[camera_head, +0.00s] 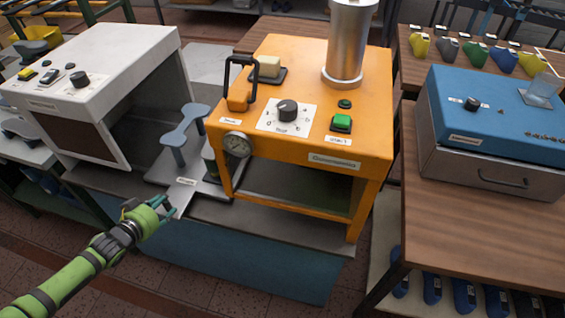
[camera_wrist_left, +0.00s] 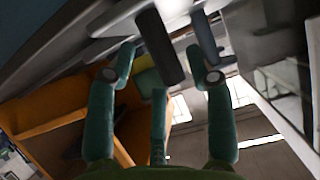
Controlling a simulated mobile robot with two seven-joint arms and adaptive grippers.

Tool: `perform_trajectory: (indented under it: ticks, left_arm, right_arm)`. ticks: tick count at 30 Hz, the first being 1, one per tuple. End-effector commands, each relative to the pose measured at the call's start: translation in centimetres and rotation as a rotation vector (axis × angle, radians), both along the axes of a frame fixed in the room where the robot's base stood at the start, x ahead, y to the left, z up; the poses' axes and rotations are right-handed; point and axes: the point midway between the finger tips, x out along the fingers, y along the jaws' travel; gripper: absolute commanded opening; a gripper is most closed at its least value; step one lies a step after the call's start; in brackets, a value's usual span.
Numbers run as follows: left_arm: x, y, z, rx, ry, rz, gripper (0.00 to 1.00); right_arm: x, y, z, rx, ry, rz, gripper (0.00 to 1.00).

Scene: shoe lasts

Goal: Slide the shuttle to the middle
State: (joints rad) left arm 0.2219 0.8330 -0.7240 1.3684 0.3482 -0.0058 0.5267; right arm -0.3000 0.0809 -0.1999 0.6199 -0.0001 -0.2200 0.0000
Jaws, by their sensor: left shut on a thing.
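The shuttle (camera_head: 160,172) is a flat grey plate with a small label at its front. It lies between the white machine (camera_head: 125,50) and the orange machine (camera_head: 290,155), and its right side reaches the orange machine's left front leg. A blue-grey two-post stand (camera_head: 184,124) rises from it. My left gripper (camera_head: 168,206) is at the plate's front edge. In the left wrist view the fingers (camera_wrist_left: 160,72) are on both sides of a dark bar (camera_wrist_left: 160,46), which looks like the shuttle's handle. The gripper hides the handle in the head view. My right gripper is not in view.
The orange machine carries a dial, a green button, a gauge and a metal cylinder (camera_head: 348,42). A blue-lidded metal box (camera_head: 490,140) stands on the wooden table (camera_head: 450,235) at right. Coloured shoe lasts stand behind it. The floor before my left gripper is clear.

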Motion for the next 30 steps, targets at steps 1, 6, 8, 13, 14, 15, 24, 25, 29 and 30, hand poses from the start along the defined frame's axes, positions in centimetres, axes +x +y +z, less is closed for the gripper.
perform_trajectory:
  ticks: [1,6,8,13,14,15,24,25,29,30]
  left_arm:
    - [-0.6,0.6,-1.1,0.015,0.028,0.011,0.35]
    - [-0.6,0.6,-1.1,0.015,0.028,0.011,0.35]
    - [-0.6,0.5,-1.1,0.015,0.028,0.011,0.35]
    - [-0.8,0.1,-1.1,0.012,0.029,0.01,0.35]
    - [-0.8,0.0,-1.1,0.012,0.029,0.01,0.35]
    - [-0.8,-0.2,-1.1,0.012,0.029,0.009,0.35]
    - [-0.8,-0.4,-1.2,0.014,0.027,0.009,0.35]
    - [-0.8,-0.3,-1.2,0.014,0.027,0.009,0.35]
    - [-0.7,0.3,-1.3,0.017,0.027,0.009,0.35]
    - [-0.6,0.5,-1.3,0.017,0.027,0.01,0.35]
  right_arm:
    - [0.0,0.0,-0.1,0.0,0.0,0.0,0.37]
    - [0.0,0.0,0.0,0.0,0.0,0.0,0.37]
    - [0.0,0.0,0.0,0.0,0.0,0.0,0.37]
    - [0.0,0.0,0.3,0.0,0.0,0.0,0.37]
    - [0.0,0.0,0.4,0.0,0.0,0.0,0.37]
    - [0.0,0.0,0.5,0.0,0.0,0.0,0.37]
    - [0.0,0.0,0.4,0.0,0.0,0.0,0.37]
    - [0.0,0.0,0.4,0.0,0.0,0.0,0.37]
    - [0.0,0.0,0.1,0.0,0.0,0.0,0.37]
    - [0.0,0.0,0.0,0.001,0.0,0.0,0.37]
